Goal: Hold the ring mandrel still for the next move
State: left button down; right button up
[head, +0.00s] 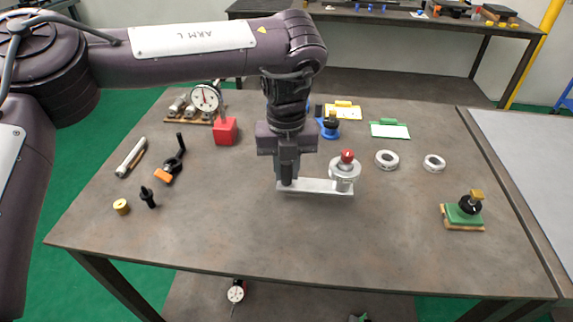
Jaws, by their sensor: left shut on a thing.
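A silver round piece with a red knob, which I take to be the ring mandrel (345,171), stands upright near the middle of the table in the head view. A flat silver bar (318,187) runs left from its base. My left gripper (288,182) points down at the bar's left end and is shut there. The fingers hide part of that end, so the exact grip is hard to see. My right gripper is not in view.
Two silver rings (387,159) (434,163) lie to the right. A green block with a black knob (465,210) stands at the right. A red block (225,131), dial gauge (205,98) and small tools are on the left. The front middle of the table (300,245) is clear.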

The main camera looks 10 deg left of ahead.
aim_at(286, 183)
pick_arm(q)
jog(key=shift+f, duration=0.25)
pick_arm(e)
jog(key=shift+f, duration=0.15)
pick_arm(q)
jog(key=shift+f, duration=0.25)
jog(key=shift+f+b, duration=0.5)
jog(key=shift+f, duration=0.35)
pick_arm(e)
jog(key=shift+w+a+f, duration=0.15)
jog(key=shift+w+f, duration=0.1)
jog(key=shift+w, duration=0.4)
pick_arm(q)
jog(key=shift+f, duration=0.2)
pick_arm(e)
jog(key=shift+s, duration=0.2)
pick_arm(q)
jog(key=shift+s+f, duration=0.1)
